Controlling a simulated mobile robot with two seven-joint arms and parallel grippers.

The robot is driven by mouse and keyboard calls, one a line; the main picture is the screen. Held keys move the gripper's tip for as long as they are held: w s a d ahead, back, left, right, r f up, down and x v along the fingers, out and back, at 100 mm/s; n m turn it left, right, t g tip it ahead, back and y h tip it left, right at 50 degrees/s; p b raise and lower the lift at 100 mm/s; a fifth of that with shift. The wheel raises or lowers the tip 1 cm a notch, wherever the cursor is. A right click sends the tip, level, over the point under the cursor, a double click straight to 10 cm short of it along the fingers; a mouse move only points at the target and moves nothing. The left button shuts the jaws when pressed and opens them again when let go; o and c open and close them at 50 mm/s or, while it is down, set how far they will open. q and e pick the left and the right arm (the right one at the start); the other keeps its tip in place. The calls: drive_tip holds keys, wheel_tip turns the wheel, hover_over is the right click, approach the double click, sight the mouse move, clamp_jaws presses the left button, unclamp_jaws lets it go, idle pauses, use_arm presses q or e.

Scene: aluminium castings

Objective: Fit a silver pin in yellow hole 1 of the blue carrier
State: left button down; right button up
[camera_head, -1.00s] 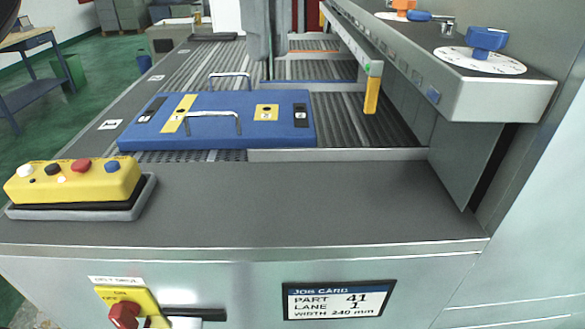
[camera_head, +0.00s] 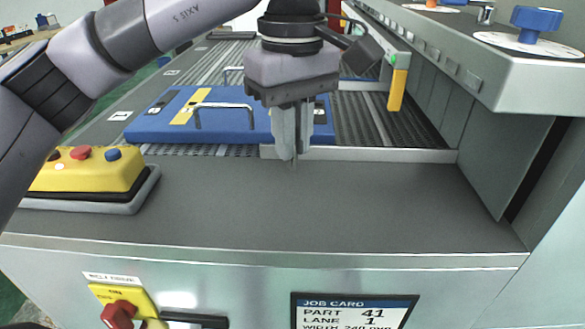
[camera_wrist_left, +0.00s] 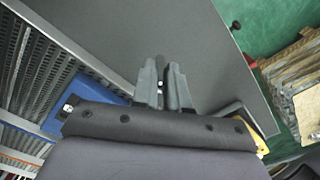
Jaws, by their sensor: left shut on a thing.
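My left gripper (camera_head: 291,152) hangs pointing down over the grey front ledge, in front of the right part of the blue carrier. Its fingers are shut on a thin pin (camera_head: 294,162), of which only a small tip shows. The fingers also show in the left wrist view (camera_wrist_left: 162,85). The blue carrier (camera_head: 158,127) lies on the roller lanes and shows partly in the left wrist view (camera_wrist_left: 88,84). Its yellow strip (camera_head: 188,112) is visible at the left; the other yellow plate is hidden behind my gripper. I cannot read any hole number. My right gripper is out of view.
Silver handles (camera_head: 222,105) rise from the carrier. A yellow button box (camera_head: 95,172) stands at the ledge's left end. A yellow-tipped bar (camera_head: 397,88) hangs at the right. A job card screen (camera_head: 355,311) is below.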

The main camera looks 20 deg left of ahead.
sight(293, 170)
use_arm(q)
drive_tip(key=shift+f, duration=2.4)
drive_tip(key=shift+f, duration=0.15)
drive_tip(key=c, duration=1.1)
unclamp_jaws()
drive_tip(key=shift+c, duration=0.2)
